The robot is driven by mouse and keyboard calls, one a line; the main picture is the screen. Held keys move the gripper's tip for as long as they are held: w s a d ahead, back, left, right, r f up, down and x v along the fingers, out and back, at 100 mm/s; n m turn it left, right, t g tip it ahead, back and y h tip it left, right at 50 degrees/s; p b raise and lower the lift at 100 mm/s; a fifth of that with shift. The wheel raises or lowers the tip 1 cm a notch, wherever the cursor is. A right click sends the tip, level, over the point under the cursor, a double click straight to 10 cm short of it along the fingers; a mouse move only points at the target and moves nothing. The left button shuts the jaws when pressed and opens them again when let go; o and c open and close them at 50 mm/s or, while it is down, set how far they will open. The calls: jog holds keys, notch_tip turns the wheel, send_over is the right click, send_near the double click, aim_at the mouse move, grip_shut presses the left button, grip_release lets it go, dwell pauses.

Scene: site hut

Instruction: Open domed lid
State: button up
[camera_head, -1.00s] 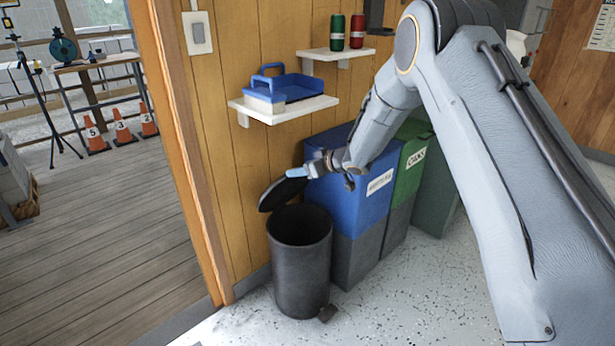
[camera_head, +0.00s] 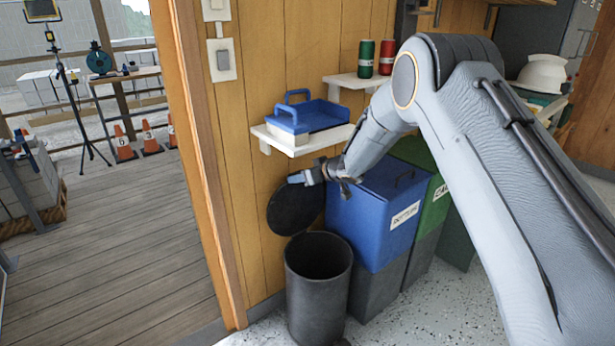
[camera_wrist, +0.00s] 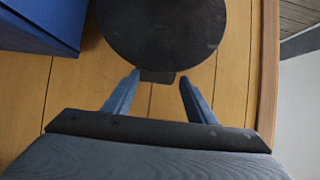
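The round dark lid (camera_head: 296,208) stands raised, near upright, at the back of the black bin (camera_head: 318,300), close to the wooden wall. The bin's mouth is uncovered and its inside looks dark. My gripper (camera_head: 300,179) is at the lid's upper edge. In the wrist view the lid (camera_wrist: 162,32) fills the top middle, with a small dark tab on its near edge. The two blue fingers of my gripper (camera_wrist: 159,88) are spread, one on each side of the tab, with gaps showing between them and it.
A blue bin (camera_head: 375,215) and a green bin (camera_head: 432,205) stand right of the black bin. A white shelf (camera_head: 292,147) with a blue caddy (camera_head: 300,117) is just above my gripper. A wooden door post (camera_head: 205,160) is to the left. Speckled floor is clear in front.

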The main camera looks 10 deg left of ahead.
jog(key=o, duration=0.6)
jog(key=shift+d, duration=0.1)
jog(key=v, duration=0.7)
jog(key=shift+s+d+r, duration=0.2)
jog(key=s+d+r+m+h+p, duration=0.1)
jog(key=s+d+r+m+h, duration=0.2)
jog(key=d, duration=0.6)
jog(key=s+d+r+m+h+p, duration=0.1)
jog(key=s+d+r+h+p, duration=0.1)
jog(key=s+d, duration=0.5)
jog(key=s+d+r+m+h+p, duration=0.1)
jog(key=d+r+m+h, duration=0.15)
jog(key=d, duration=0.85)
jog(key=s+d+m+g+p, duration=0.1)
jog(key=s+d+g, duration=0.1)
jog(key=s, duration=0.9)
jog(key=s+d+r+m+g+h+p, duration=0.1)
jog(key=s+d+g, duration=0.2)
jog(key=s, duration=0.8)
jog(key=s+d+m+g+h+p, duration=0.1)
jog(key=s+d, duration=0.4)
jog(key=s, duration=0.6)
jog(key=shift+s+d+r+m+g+p, duration=0.35)
jog(key=shift+r+m+g, duration=0.1)
jog(key=shift+g, duration=0.25)
